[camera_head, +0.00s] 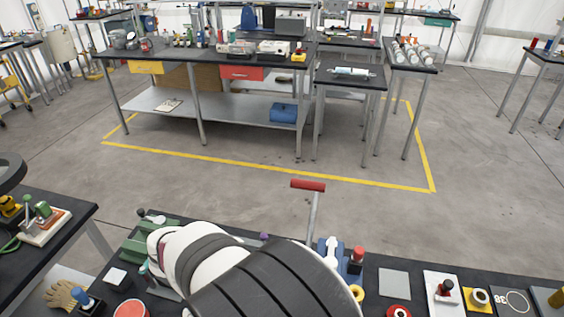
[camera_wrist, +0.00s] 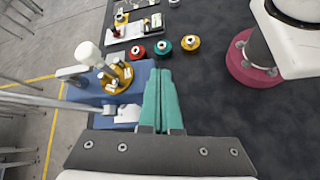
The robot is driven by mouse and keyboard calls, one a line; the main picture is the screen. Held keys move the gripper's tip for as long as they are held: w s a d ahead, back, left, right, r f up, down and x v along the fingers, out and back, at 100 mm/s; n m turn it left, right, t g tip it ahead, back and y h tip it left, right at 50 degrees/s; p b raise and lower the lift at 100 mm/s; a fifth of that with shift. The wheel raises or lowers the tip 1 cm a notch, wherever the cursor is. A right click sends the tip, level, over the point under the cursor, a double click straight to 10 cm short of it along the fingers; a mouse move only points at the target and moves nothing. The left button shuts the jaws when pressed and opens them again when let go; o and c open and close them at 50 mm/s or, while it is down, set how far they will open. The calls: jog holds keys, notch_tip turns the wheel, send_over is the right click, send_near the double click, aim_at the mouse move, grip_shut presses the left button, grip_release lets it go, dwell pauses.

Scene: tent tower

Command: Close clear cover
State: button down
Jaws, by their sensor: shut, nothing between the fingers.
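My gripper (camera_wrist: 162,85) shows in the wrist view with its teal fingers together and nothing between them. The fingers point over the dark bench top, just right of a blue base (camera_wrist: 136,80) with a gold disc (camera_wrist: 116,78) and a white-knobbed lever (camera_wrist: 88,53). I cannot tell whether the fingertips touch the base. In the head view my arm hides the gripper, and part of the blue device (camera_head: 328,245) shows beside it. I cannot pick out a clear cover in either view; it may be hidden or too small to tell.
A red-handled lever (camera_head: 308,186) rises above the bench's far edge. Red (camera_wrist: 137,50), teal (camera_wrist: 163,44) and yellow (camera_wrist: 190,44) round pieces lie beyond the fingers. A white panel with a red knob (camera_head: 446,291) stands right.

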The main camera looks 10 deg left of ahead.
jog(key=s+a+f+n+t+y, duration=0.1)
jog(key=s+a+f+n+t, duration=0.3)
jog(key=a, duration=0.3)
jog(key=s+a+f+n+t+y, duration=0.1)
jog(key=s+a+f+n+t, duration=0.15)
jog(key=a+n+t, duration=0.45)
jog(key=s+a+f+n+t+y, duration=0.1)
jog(key=s+a+f+n+t, duration=0.3)
jog(key=a, duration=0.4)
jog(key=shift+n, duration=0.4)
jog(key=x, duration=1.5)
jog(key=shift+w+a+f, duration=0.1)
jog(key=shift+a+f, duration=0.15)
jog(key=shift+f, duration=0.1)
